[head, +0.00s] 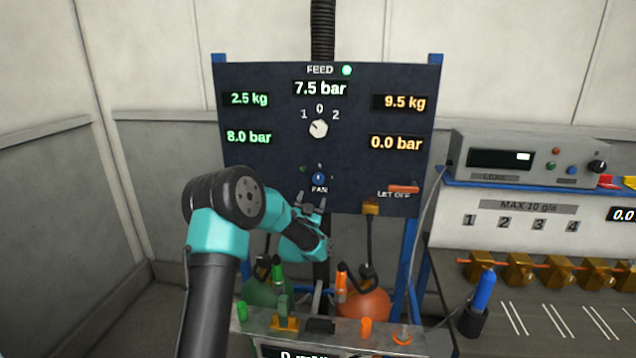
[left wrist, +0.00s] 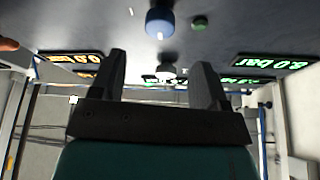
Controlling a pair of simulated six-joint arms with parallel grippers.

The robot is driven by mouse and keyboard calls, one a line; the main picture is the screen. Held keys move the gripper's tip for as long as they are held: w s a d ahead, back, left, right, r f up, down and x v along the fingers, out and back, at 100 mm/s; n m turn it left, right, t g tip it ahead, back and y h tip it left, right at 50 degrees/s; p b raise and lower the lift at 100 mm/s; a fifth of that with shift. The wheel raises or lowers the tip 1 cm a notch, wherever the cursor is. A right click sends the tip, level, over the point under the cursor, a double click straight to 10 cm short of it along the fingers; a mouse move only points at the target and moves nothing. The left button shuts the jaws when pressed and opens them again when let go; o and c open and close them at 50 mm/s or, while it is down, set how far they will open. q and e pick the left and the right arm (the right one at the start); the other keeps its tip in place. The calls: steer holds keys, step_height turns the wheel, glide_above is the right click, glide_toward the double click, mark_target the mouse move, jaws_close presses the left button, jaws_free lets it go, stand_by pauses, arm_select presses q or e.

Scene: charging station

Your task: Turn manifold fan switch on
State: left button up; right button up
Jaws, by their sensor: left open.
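The fan switch (head: 319,178) is a small blue knob low on the dark panel (head: 260,175), above the label FAN. It also shows as a blue knob (left wrist: 160,20) at the top of the left wrist view. My left gripper (head: 311,207) is open and empty, just below the fan switch in the head view. Its two fingers point at the panel and are apart from the knob as far as I can tell. The left wrist view shows both fingers (left wrist: 159,66) spread with nothing between them. My right gripper is in neither view.
A white selector knob (head: 318,128) sits higher on the panel, and an orange LET OFF lever (head: 403,188) sits at lower right. Hoses, a green tank (head: 265,291) and an orange tank (head: 366,304) stand below. A bench with brass valves (head: 505,272) is at right.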

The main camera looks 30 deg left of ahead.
mark_target(318, 181)
arm_select(q)
steer(key=x, duration=0.9)
steer(key=shift+w, duration=0.2)
steer(key=shift+c, duration=0.2)
steer(key=c, duration=0.9)
